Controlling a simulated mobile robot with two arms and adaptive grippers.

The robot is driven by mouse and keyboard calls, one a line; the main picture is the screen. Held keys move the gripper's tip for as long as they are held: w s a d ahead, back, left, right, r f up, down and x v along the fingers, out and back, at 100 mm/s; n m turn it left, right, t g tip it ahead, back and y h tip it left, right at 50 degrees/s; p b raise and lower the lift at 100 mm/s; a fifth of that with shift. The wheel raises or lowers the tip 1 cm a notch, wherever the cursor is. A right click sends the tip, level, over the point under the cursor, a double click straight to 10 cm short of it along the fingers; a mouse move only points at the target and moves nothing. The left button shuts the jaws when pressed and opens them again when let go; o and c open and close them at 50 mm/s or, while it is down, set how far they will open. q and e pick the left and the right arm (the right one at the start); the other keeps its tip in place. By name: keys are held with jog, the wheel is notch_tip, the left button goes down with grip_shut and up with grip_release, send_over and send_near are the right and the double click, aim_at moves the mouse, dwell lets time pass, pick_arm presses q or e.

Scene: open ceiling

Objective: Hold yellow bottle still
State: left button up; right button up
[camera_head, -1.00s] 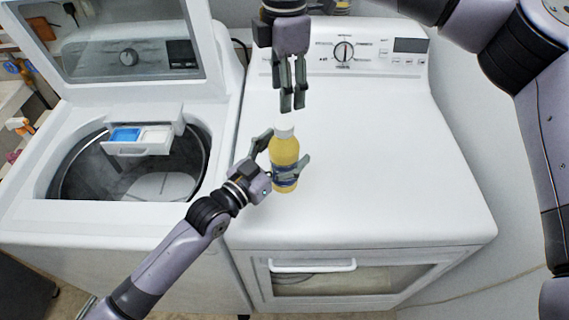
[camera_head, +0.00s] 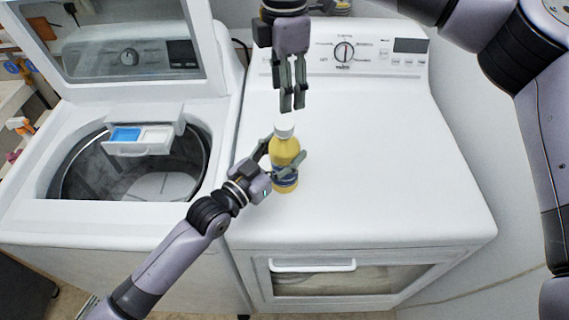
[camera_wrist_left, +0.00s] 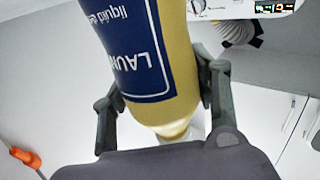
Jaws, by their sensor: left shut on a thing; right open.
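The yellow bottle (camera_head: 284,152) with a white cap and a blue label stands upright on the white dryer top (camera_head: 370,170). My left gripper (camera_head: 282,162) is shut on the bottle's body, with one finger on each side. In the left wrist view the bottle (camera_wrist_left: 175,75) fills the middle, its blue label partly readable, between the fingers of the left gripper (camera_wrist_left: 165,105). My right gripper (camera_head: 292,100) is open and empty, pointing down just above and beyond the white cap. The two grippers are apart.
An open washer (camera_head: 75,215) stands at left with its lid up and a detergent drawer (camera_head: 140,142) with a blue compartment pulled out. The dryer's control panel (camera_head: 375,52) is at the back. The dryer top right of the bottle is clear.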

aim_at(285, 123)
pick_arm(q)
grip_shut()
pick_arm(e)
jog(key=shift+f, duration=0.1)
pick_arm(q)
jog(key=shift+r, duration=0.1)
pick_arm(e)
jog(key=shift+f, duration=3.95)
jog(key=shift+c, duration=0.4)
